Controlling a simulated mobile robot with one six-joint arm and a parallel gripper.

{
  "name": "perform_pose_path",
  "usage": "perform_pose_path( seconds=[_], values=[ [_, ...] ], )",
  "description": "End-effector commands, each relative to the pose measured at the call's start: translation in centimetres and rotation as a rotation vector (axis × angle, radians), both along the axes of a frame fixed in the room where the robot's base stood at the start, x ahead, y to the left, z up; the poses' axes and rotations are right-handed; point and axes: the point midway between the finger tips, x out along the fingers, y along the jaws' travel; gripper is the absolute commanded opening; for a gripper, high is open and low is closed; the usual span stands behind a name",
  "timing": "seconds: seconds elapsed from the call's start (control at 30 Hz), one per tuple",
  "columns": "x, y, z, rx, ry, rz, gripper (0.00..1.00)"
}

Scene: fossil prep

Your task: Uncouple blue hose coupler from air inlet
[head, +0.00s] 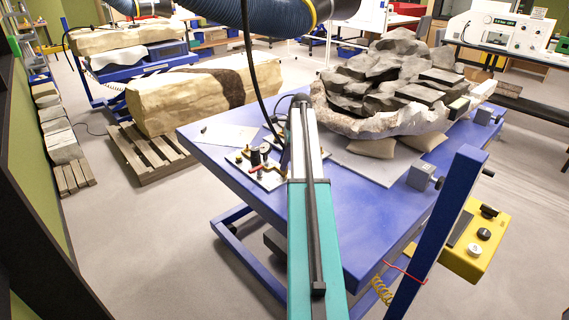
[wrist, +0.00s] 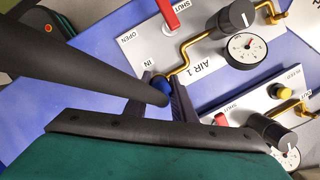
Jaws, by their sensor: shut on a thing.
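In the wrist view, my gripper (wrist: 163,86) is shut on the blue hose coupler (wrist: 160,91), a small blue piece between the two dark fingers. The thick black hose (wrist: 85,66) runs from the upper left to the coupler. The coupler sits at the end of the brass pipe (wrist: 183,60), the air inlet beside the "IN" label. Whether it is seated on the inlet or just apart from it is hidden by the fingers. In the head view, my arm covers most of the gripper and coupler.
The white AIR 1 panel (wrist: 205,50) has a red lever (wrist: 168,14), a black knob and a gauge (wrist: 245,50). A second panel (wrist: 278,95) stands close at the right.

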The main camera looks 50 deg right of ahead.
Motion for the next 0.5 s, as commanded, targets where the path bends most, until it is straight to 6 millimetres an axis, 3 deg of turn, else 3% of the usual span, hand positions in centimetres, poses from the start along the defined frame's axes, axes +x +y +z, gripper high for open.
perform_pose_path(
  seconds=[0.23, 0.5],
  values=[
    [0.1, -0.2, 1.59, -0.006, -0.007, -0.002, 0.0],
    [0.11, -0.17, 1.45, -0.005, -0.006, -0.001, 0.0]
  ],
)
